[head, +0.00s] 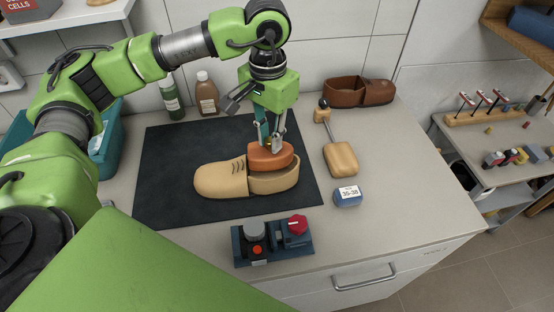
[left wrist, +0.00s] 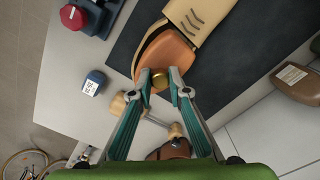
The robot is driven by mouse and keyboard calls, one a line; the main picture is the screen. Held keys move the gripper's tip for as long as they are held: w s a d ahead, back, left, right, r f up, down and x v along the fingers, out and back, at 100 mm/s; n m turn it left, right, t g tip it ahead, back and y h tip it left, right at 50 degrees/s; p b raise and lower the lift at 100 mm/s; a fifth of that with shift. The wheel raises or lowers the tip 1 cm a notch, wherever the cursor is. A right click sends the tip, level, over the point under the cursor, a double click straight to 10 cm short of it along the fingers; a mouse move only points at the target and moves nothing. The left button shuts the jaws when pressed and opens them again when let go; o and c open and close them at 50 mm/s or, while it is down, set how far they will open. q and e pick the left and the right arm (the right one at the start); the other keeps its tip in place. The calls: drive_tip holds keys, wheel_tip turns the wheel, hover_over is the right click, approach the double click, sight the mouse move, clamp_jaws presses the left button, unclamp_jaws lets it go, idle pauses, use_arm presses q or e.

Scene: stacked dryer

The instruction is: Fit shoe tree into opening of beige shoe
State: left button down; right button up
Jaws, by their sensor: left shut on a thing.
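The beige shoe (head: 220,181) lies on the dark mat, toe to the left, opening to the right. My left gripper (head: 272,144) points down over the opening. It is shut on the brass knob of an orange-brown shoe tree (head: 268,158). The shoe tree sits at the front part of the opening, over or partly in it; how deep I cannot tell. In the left wrist view the fingers (left wrist: 172,88) flank the knob, the shoe tree (left wrist: 168,58) overlaps the opening, and the shoe's laced front (left wrist: 203,17) is at the top. My right gripper is not in view.
A wooden shoe tree (head: 341,158), a blue size block (head: 347,196) and a device with a red knob (head: 272,240) lie around the dark mat (head: 165,160). A brown shoe (head: 345,91) and two bottles (head: 206,93) stand behind.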

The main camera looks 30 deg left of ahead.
sight(270, 155)
use_arm(q)
wheel_tip(270, 155, down, 6)
drive_tip(key=shift+f+p, duration=0.1)
drive_tip(key=shift+p, duration=0.75)
drive_tip(key=shift+f+b, duration=0.3)
drive_tip(key=shift+b, duration=0.05)
drive_tip(key=c, duration=1.9)
unclamp_jaws()
drive_tip(key=shift+r, duration=0.1)
drive_tip(key=shift+r+p, duration=0.25)
drive_tip(key=shift+p, duration=0.2)
wheel_tip(270, 155, up, 10)
drive_tip(key=b, duration=0.4)
drive_tip(key=shift+r, duration=0.9)
